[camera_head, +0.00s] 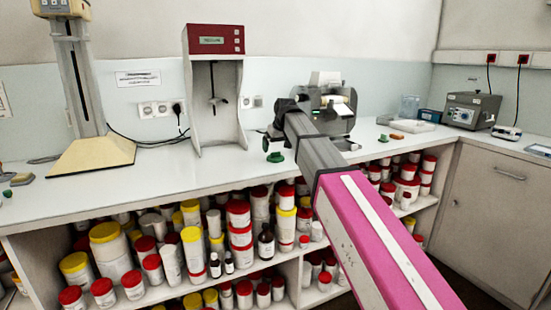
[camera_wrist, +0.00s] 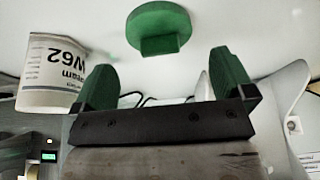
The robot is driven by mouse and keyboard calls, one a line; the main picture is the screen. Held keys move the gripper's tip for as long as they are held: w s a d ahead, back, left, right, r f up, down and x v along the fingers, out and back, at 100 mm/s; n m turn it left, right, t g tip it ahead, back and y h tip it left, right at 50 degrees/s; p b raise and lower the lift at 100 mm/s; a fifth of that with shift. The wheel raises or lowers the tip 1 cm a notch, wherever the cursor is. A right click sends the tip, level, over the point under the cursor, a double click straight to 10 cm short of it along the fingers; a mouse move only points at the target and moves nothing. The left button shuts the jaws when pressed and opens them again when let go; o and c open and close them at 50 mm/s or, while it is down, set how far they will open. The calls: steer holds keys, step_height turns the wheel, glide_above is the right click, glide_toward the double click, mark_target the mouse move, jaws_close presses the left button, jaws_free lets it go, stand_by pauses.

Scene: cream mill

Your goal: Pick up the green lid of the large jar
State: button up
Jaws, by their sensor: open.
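A green lid (camera_wrist: 158,27) with a raised block on it lies on the white counter in the wrist view, beyond the fingertips. My gripper (camera_wrist: 164,78) has its two green-tipped fingers wide apart, with nothing between them. In the head view a green lid (camera_head: 275,157) lies on the counter just below the end of my arm, and a green fingertip shows close above it. A white jar (camera_wrist: 50,75) with an upside-down "W62" label is left of the fingers in the wrist view.
A grey machine (camera_head: 335,115) stands behind my arm. A red-topped mixer stand (camera_head: 214,95) is to its left. Another small green piece (camera_head: 383,138) and an orange item (camera_head: 397,136) lie right of the machine. Shelves below hold many jars.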

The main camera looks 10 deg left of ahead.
mark_target(275, 153)
steer(key=x, duration=0.4)
steer(key=shift+w+f, duration=0.15)
steer(key=shift+f, duration=0.1)
steer(key=c, duration=0.7)
steer(key=shift+c, duration=0.2)
steer(key=shift+r, duration=0.2)
